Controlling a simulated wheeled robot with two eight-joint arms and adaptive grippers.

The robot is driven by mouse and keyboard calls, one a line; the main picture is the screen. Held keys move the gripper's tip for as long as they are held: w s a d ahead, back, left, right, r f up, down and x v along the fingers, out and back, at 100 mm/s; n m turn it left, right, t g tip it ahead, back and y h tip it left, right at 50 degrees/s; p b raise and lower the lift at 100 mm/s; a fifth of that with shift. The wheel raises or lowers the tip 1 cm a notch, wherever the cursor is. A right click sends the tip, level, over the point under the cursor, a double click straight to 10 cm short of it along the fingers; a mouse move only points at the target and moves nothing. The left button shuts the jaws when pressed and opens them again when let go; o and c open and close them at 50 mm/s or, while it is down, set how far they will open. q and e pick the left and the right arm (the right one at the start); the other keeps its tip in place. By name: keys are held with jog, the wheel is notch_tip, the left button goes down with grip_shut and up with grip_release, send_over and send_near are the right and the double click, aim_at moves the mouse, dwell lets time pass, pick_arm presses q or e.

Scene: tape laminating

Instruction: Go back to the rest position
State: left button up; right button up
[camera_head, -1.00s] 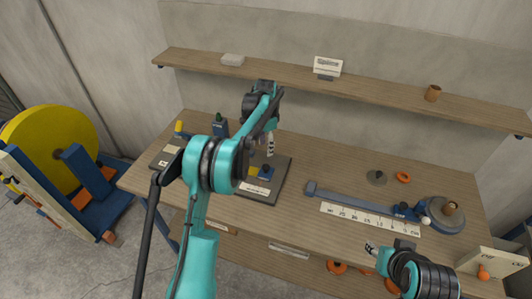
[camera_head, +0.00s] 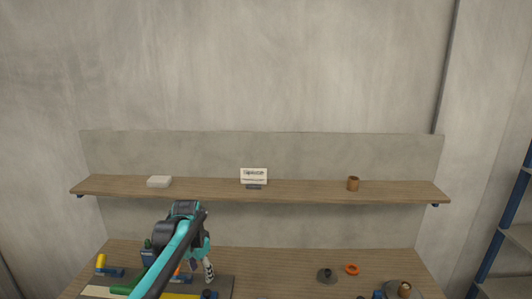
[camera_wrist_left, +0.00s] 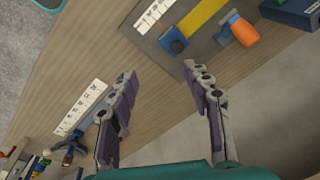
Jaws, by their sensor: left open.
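My left gripper (camera_head: 208,270) is over the left part of the wooden workbench (camera_head: 285,266) in the head view. In the left wrist view its two fingers (camera_wrist_left: 163,105) are spread apart with nothing between them, above the bench top. A dark board (camera_wrist_left: 212,46) with a yellow strip (camera_wrist_left: 205,22), a blue block (camera_wrist_left: 173,41) and an orange-handled tool (camera_wrist_left: 240,30) lies beyond the fingertips, apart from them. My right gripper is not in the head view.
A wall shelf (camera_head: 310,188) runs behind the bench, holding a grey block (camera_head: 159,181), a small sign (camera_head: 254,176) and a brown cup (camera_head: 353,183). An orange ring (camera_head: 352,269) and a grey disc (camera_head: 326,275) lie on the bench. A blue rack (camera_head: 508,230) stands at the right.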

pick_arm(q)
jog(key=s+d+f+n+t+b, duration=0.1)
jog(key=s+n+b, duration=0.1)
jog(key=s, duration=0.6)
jog(key=s+d+n+t+b, duration=0.1)
jog(key=s+n+t+b, duration=0.15)
jog(key=s, duration=0.65)
jog(key=s+d+f+n+t+b, duration=0.1)
jog(key=s+f+b, duration=0.3)
jog(key=s+f, duration=0.5)
jog(key=shift+s+n+t, duration=0.35)
jog(key=shift+s+n, duration=0.3)
jog(key=shift+s, duration=0.55)
